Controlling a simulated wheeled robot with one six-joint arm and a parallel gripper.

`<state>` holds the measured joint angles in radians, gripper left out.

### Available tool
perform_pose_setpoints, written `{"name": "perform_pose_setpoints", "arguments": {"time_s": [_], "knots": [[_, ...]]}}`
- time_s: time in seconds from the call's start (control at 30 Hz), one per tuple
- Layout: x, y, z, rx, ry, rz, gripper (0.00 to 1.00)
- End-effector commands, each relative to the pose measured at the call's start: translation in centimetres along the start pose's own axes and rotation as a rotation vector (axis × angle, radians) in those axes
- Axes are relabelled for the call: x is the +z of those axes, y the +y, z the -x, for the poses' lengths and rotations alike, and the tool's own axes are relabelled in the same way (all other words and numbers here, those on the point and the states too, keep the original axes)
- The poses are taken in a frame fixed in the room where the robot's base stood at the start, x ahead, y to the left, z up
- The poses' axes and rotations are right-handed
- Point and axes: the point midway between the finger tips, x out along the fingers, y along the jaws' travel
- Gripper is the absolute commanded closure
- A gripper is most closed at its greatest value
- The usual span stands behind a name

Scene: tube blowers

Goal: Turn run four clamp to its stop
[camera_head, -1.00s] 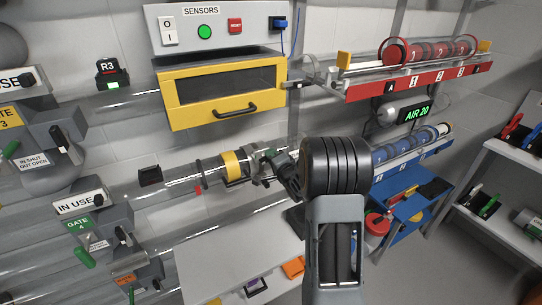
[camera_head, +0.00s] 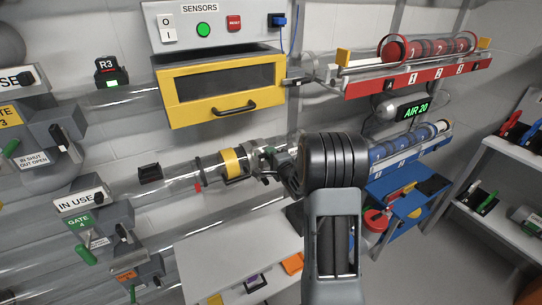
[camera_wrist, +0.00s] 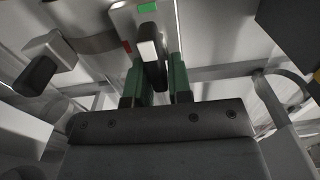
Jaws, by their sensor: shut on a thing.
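My gripper (camera_wrist: 158,82) has its green fingers closed on either side of a dark handle with a pale end face (camera_wrist: 150,50), which appears to be the clamp's lever. In the head view my gripper (camera_head: 266,163) is at the right end of a clear horizontal tube, just right of a yellow band (camera_head: 232,163). My wrist and arm hide much of the clamp there, so its turn angle and stop cannot be made out.
A yellow drawer unit (camera_head: 172,104) hangs above the tube. Gate 4 (camera_head: 88,219), with a green-handled lever, is at lower left. A red rack (camera_head: 365,88) and a blue rack (camera_head: 385,172) stand to the right. A pale bench (camera_head: 215,255) lies below.

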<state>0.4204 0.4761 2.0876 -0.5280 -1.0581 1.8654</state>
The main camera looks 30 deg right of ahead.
Motion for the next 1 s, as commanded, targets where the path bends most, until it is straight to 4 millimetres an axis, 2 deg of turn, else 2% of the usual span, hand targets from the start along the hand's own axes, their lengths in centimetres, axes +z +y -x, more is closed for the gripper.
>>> {"name": "perform_pose_setpoints", "arguments": {"time_s": [0.07, 0.1, 0.3, 0.53, 0.67, 0.77, 1.0], "knots": [[0.0, 0.1, 0.0, 0.002, 0.001, -0.001, 1.00], [0.0, 0.1, 0.0, 0.002, 0.001, -0.001, 0.80], [0.0, 0.1, 0.0, 0.001, 0.000, 0.000, 0.61], [0.0, 0.0, 0.1, 0.001, 0.000, 0.000, 0.61], [0.0, 0.0, 0.8, 0.000, 0.000, 0.001, 0.61], [-0.1, 0.1, 2.3, 0.001, 0.003, 0.000, 0.61], [-0.1, 0.0, 7.3, 0.001, 0.004, 0.001, 0.61]]}}
